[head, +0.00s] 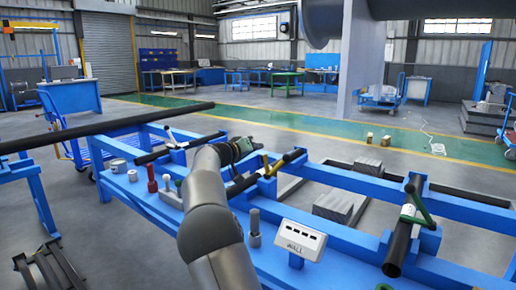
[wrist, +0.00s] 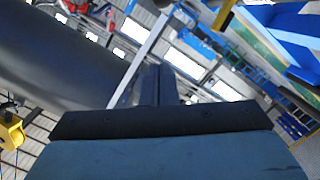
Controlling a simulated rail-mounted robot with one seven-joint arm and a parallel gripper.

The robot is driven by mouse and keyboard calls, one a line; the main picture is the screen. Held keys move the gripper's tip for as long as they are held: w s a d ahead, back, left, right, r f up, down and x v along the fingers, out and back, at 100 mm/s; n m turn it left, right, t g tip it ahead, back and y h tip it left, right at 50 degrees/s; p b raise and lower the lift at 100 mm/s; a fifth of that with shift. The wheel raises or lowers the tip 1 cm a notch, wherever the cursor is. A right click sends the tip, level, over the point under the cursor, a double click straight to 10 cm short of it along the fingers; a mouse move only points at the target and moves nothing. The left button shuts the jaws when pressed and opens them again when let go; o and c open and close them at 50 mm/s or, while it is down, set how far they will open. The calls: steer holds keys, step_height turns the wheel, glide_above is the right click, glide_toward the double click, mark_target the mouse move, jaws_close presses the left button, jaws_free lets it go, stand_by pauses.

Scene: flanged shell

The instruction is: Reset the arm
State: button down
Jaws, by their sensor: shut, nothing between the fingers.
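My grey arm rises from the bottom of the head view over the blue frame, with its far dark end above the frame's middle. My gripper (wrist: 160,72) shows in the wrist view as two dark fingers close together, with nothing between them. In the head view the fingers cannot be made out clearly against the clamps and the arm's end. The wrist camera looks up and across the hall, and no object is near the fingertips.
The blue frame (head: 460,268) carries dark bars, green-handled clamps (head: 418,203), a red-handled tool (head: 152,178) and a white labelled box (head: 300,240). A large dark cylinder (wrist: 60,65) hangs on the left in the wrist view. Open floor lies beyond the frame.

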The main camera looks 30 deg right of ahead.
steer(key=s+a+r+g+y+p, duration=0.1)
steer(key=s+r+y+p, duration=0.15)
steer(key=s+p, duration=0.35)
steer(key=s+a+r+g+y+p, duration=0.1)
steer(key=s+r+y+p, duration=0.15)
steer(key=s+p, duration=0.35)
steer(key=s+a+r+n+g+y+p, duration=0.1)
steer(key=s+a+n+y+p, duration=0.1)
steer(key=s+a+p, duration=0.5)
steer(key=s+a+r+n+g+y+p, duration=0.1)
steer(key=s+a+y+p, duration=0.4)
steer(key=s+a, duration=0.5)
steer(key=s+a+r+n+g+y+p, duration=0.1)
steer(key=s+a+p, duration=0.7)
steer(key=s, duration=1.1)
steer(key=r+n+y, duration=0.1)
steer(key=n+y, duration=0.1)
steer(key=shift+s+a+g+y+p, duration=0.3)
steer(key=shift+a+y, duration=0.1)
